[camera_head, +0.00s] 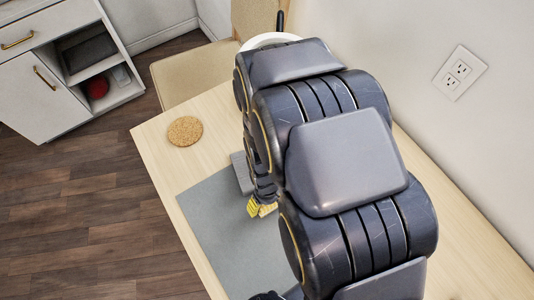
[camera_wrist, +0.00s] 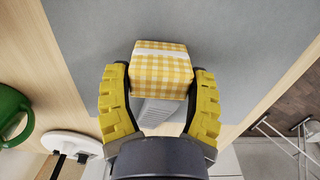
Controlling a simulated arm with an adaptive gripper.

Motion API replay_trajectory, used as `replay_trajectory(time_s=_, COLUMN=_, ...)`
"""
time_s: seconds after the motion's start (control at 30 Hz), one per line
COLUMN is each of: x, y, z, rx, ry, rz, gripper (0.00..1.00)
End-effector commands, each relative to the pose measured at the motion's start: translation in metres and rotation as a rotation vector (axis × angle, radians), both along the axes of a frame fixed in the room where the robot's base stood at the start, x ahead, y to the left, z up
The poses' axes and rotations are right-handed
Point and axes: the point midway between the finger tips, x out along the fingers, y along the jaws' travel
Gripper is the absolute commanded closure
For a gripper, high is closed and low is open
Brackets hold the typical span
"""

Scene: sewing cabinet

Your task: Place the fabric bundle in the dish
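The fabric bundle (camera_wrist: 161,68), a yellow and white checked block with a white band, lies between the two yellow fingers of my gripper (camera_wrist: 161,72) in the wrist view. Both fingertips are right at its sides, with hardly any gap; whether they press on it is unclear. In the head view my arm covers most of the gripper, and only a bit of yellow (camera_head: 258,208) shows low over the grey mat (camera_head: 215,215). I cannot make out the dish for sure; a round green object (camera_wrist: 12,112) is cut off at the left of the wrist view.
A grey ribbed block (camera_head: 241,172) is by the mat's far edge, close to the gripper. A cork coaster (camera_head: 185,131) lies near the table's left edge. A white round object (camera_head: 268,40) stands at the far end. A wall is on the right.

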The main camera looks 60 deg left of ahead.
Motion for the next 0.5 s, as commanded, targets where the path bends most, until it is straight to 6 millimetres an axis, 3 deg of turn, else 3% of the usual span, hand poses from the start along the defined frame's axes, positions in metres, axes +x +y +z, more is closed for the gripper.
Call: replay_trajectory(time_s=0.5, x=0.0001, y=0.0007, z=0.004, rx=0.002, ry=0.0, rz=0.0, gripper=0.68)
